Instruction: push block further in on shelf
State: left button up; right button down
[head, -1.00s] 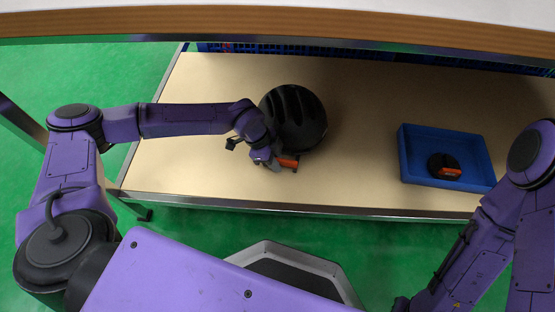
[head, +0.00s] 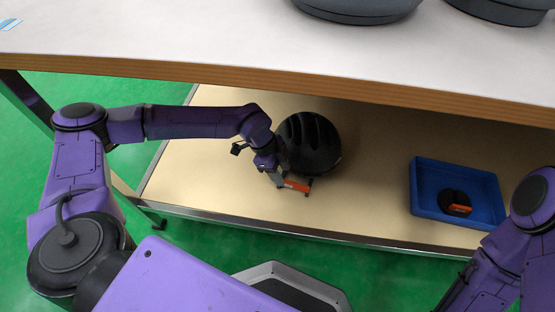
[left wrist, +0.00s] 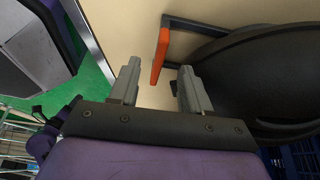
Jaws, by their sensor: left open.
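I see no plain block. On the lower shelf (head: 220,185) lies a large black, domed, grooved thing (head: 308,145), like a helmet. An orange bar (head: 297,186) on a thin dark frame lies at its near side; I cannot tell whether they are joined. My left gripper (head: 284,181) is open, low over the shelf beside the orange bar. In the left wrist view its fingertips (left wrist: 158,76) are apart, with the orange bar (left wrist: 160,55) just beyond the gap and the black thing (left wrist: 255,80) to the right. My right gripper is out of frame.
A blue tray (head: 458,222) stands on the shelf at the right, with a round black-and-orange thing (head: 455,203) inside. The white upper tabletop (head: 200,40) overhangs the shelf's back and carries dark rounded objects (head: 360,10). The shelf between the black thing and the tray is clear.

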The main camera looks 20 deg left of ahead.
pick_arm(q)
jog(key=shift+p+v, duration=0.45)
jog(key=shift+v, duration=1.25)
